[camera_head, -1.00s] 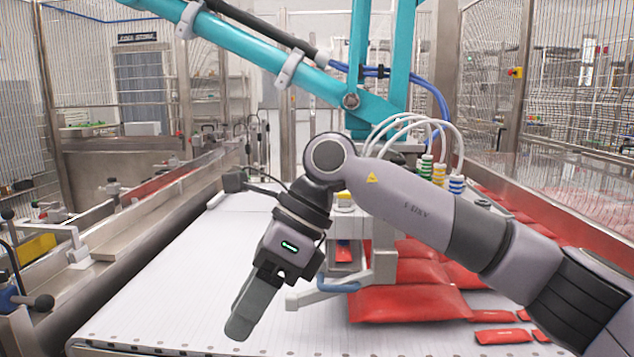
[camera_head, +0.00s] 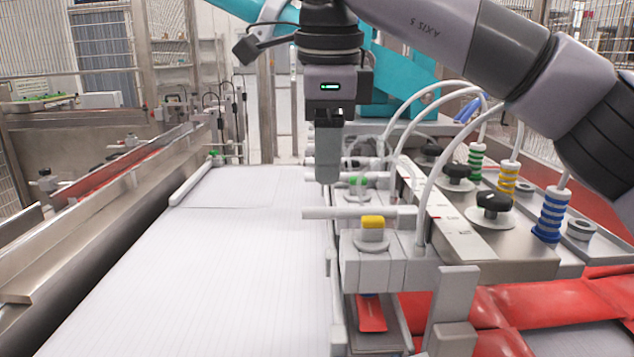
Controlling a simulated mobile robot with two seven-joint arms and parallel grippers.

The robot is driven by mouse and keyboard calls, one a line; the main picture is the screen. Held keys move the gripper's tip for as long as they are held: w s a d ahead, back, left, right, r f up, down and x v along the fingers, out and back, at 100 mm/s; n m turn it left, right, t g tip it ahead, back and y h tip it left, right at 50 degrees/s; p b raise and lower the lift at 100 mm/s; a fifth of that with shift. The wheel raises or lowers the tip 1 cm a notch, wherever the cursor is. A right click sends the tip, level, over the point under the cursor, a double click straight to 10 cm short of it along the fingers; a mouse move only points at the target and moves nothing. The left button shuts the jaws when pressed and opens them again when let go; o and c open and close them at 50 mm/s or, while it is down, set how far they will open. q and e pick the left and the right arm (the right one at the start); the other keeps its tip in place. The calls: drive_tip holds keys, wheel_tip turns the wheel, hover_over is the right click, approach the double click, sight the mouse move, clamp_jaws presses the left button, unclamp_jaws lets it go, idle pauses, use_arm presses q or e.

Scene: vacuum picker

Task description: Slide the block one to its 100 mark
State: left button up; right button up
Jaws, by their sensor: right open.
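The picker head's sliding blocks stand right of the white belt. The nearer block (camera_head: 372,248) is grey-white with a yellow cap and a rod pointing left. A farther block has a green cap (camera_head: 357,181), partly hidden behind the nearer parts. I cannot tell which is block one. White scale strips (camera_head: 447,232) lie along the plate, and their figures are too small to read. My right gripper (camera_head: 328,178) points straight down, left of the green cap and beyond the yellow-capped block. Its jaws are open and empty, seen nearly edge-on. My left gripper is not in view.
Black knobs (camera_head: 494,203) and coloured hose fittings (camera_head: 551,213) stand on the metal plate at right. White hoses arch over the blocks. Red packs (camera_head: 560,305) lie below right. The white belt (camera_head: 200,270) is clear. A teal arm (camera_head: 400,85) is behind.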

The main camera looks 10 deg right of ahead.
sight(326, 209)
drive_tip(key=shift+w+d+f, duration=0.1)
drive_tip(key=shift+w+f, duration=0.1)
drive_tip(key=shift+f, duration=0.95)
drive_tip(key=shift+w+f, duration=0.2)
drive_tip(key=shift+f, duration=0.95)
drive_tip(key=shift+w+d+f, duration=0.1)
drive_tip(key=shift+w+f, duration=0.1)
drive_tip(key=shift+f, duration=0.95)
clamp_jaws()
